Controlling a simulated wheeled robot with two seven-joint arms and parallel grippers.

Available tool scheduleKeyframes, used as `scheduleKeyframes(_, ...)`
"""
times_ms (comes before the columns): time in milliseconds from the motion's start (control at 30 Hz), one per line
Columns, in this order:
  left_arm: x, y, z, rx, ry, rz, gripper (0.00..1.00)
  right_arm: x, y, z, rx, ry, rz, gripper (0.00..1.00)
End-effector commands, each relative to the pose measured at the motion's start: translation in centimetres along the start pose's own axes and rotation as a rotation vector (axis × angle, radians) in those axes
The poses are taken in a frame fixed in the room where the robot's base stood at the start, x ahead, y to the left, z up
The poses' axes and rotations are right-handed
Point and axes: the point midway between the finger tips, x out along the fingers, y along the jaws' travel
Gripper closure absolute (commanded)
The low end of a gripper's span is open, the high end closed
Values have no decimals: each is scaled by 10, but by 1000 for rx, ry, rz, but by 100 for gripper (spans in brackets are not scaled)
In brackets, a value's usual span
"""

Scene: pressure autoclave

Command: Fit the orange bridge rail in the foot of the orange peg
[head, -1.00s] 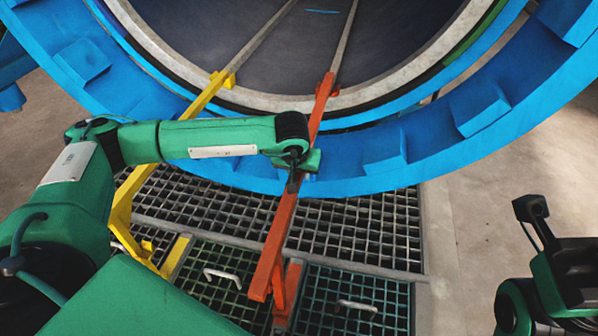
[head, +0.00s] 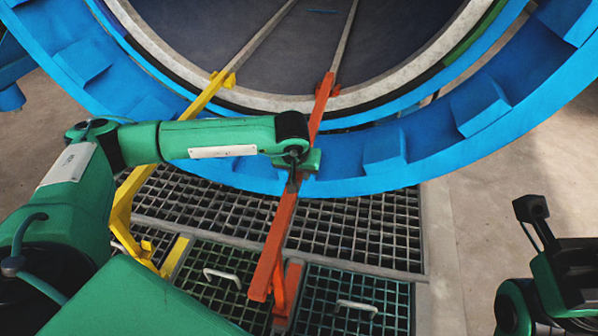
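The orange bridge rail (head: 280,230) slopes from the autoclave's mouth down toward me over the floor grating. Its far end lies at the front of a grey track in the autoclave. Its near end is beside a short orange post (head: 289,290), which looks like the orange peg; I cannot tell whether the two touch or fit together. My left gripper (head: 292,180) is at the rail's upper middle, with its fingers at the rail. The arm and rail hide the fingertips, so its grip is unclear. My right arm shows at the lower right, but its fingertips are not visible.
A yellow rail (head: 128,195) runs parallel on the left, with a yellow post (head: 176,255) near its lower end. The blue autoclave ring (head: 385,150) fills the back. Floor grating (head: 350,225) has metal handles (head: 222,277). Concrete floor at right is clear.

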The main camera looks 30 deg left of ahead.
Motion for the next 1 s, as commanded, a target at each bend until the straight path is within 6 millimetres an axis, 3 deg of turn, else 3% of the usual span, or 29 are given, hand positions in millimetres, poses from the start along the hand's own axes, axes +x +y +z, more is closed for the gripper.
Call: scheduleKeyframes(1000,5,0,1,0,3,1,100,-6,0,0,-1,-2,-1,64)
